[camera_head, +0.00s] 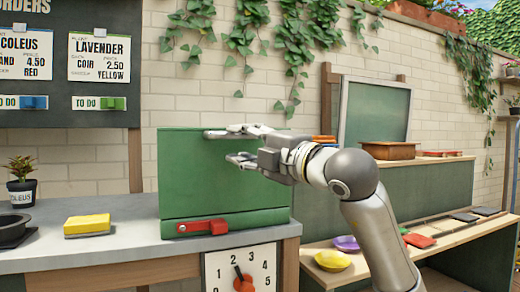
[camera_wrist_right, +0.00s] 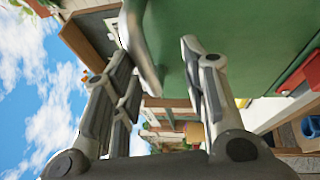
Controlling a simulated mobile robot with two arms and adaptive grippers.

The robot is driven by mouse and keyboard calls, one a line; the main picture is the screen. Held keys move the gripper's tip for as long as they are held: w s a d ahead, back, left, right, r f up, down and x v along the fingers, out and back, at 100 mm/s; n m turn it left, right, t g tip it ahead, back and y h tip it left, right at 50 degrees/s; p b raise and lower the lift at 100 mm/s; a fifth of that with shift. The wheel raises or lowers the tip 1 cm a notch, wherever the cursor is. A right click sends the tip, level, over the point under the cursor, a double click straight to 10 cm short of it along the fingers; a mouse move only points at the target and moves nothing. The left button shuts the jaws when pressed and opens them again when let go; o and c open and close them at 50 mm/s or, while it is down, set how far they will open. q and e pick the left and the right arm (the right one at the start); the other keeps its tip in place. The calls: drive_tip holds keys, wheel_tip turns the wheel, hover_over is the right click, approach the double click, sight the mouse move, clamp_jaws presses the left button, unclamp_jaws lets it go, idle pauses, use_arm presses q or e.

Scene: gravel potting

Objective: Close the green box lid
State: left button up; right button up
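The green box (camera_head: 270,219) stands on the grey bench, with a red latch (camera_head: 203,227) on its low front. Its green lid (camera_head: 190,165) stands raised above the front as a broad upright panel. My right gripper (camera_head: 224,146) is in front of the lid's upper right part, fingers pointing left and apart. In the right wrist view the gripper (camera_wrist_right: 160,75) is open, with the green lid (camera_wrist_right: 260,35) close by and overlapping behind one finger. I cannot tell whether a finger touches the lid. My left gripper is not in view.
A yellow sponge-like block (camera_head: 87,224), a small potted plant (camera_head: 22,181) and a dark round dish (camera_head: 14,230) are left of the box. A dial (camera_head: 241,270) is on the bench front.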

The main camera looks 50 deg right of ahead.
drive_tip(key=s+f, duration=0.2)
drive_tip(key=s, duration=0.9)
drive_tip(key=shift+s+a, duration=0.25)
drive_tip(key=shift+s, duration=0.15)
